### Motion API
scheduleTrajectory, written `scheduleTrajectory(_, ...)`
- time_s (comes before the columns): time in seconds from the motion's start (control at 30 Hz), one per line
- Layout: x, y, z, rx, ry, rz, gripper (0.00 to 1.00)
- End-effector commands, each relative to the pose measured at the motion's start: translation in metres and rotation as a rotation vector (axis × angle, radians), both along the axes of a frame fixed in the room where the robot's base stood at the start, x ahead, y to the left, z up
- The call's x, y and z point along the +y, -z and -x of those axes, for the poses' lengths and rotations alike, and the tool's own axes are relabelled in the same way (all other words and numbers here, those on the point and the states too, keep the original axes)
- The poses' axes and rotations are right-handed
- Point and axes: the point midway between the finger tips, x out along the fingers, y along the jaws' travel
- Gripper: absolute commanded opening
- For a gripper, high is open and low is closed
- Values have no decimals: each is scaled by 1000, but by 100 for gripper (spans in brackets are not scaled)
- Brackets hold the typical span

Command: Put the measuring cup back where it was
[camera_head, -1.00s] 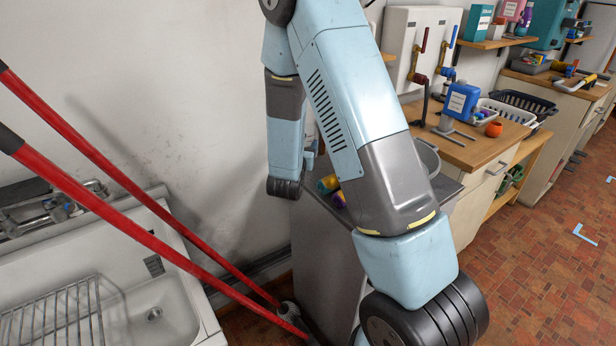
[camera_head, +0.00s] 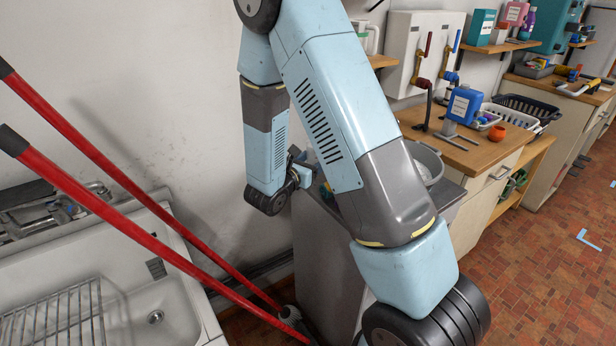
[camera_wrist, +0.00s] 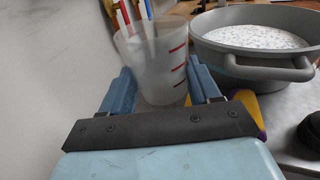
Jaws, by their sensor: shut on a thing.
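The measuring cup (camera_wrist: 155,62) is a translucent, frosted cup with red marks on its side, seen in the wrist view. It stands nearly upright in that picture, between the two blue fingers of my gripper (camera_wrist: 164,88), which is shut on it. Red, white and blue stick-like things show at and behind its rim; I cannot tell whether they are inside it. In the head view my gripper (camera_head: 303,170) is partly hidden behind my arm, over the grey-topped counter, and the cup cannot be made out there.
A grey tub (camera_wrist: 262,68) with speckled white contents stands close right of the cup; it also shows in the head view (camera_head: 437,168). Something yellow and purple (camera_wrist: 250,108) lies below the tub. The wall is close on the left. Red poles (camera_head: 150,240) lean over the sink.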

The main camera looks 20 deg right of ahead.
Motion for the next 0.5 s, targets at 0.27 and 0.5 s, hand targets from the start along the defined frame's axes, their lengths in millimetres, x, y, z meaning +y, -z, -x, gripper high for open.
scheduleTrajectory(0.27,-11,36,-42,3,1,1,30)
scheduleTrajectory(0.5,-15,60,-62,1,-1,1,30)
